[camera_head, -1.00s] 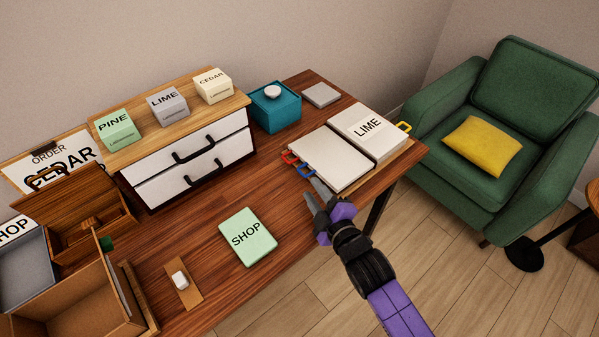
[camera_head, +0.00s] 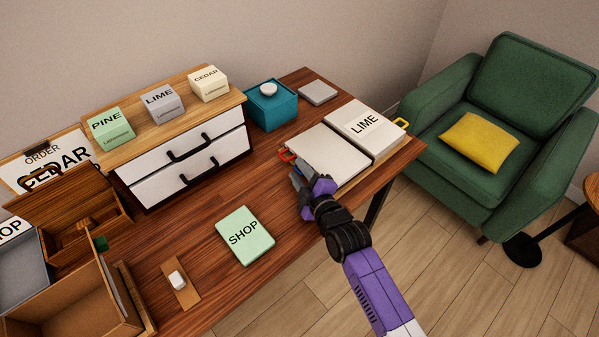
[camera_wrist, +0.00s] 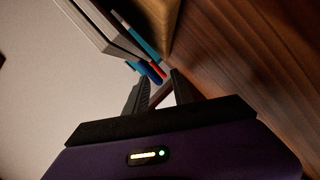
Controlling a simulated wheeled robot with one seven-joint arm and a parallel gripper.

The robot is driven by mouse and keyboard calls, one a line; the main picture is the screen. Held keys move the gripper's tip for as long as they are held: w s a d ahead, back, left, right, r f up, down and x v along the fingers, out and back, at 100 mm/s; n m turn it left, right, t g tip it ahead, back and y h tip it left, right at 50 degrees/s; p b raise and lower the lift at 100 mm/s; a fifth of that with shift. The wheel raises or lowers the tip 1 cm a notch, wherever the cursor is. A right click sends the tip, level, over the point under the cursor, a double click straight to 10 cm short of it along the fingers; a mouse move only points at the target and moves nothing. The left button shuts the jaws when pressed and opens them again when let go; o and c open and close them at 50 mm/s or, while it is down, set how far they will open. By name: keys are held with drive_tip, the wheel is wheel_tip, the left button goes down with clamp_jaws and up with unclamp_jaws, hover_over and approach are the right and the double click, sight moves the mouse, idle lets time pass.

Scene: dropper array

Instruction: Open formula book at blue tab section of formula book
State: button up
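The formula book lies open on the table. Its left side is a blank pale page (camera_head: 325,152) and its right page (camera_head: 382,140) reads LIME. A red tab (camera_head: 287,155) sticks out at the left edge, and a yellow tab (camera_head: 402,124) at the right. The blue tab (camera_wrist: 152,75) shows in the wrist view just ahead of and between my fingertips; in the head view my fingers mostly hide it. My gripper (camera_head: 297,178) is open at the book's left front edge. I cannot tell whether a finger touches the tab.
A green SHOP book (camera_head: 245,236) lies on the table left of my gripper. A drawer unit (camera_head: 190,165) with small labelled boxes and a teal box (camera_head: 273,107) stand behind. Open boxes crowd the left. A green armchair (camera_head: 520,110) stands right of the table.

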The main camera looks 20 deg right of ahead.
clamp_jaws()
drive_tip(key=shift+f, duration=0.1)
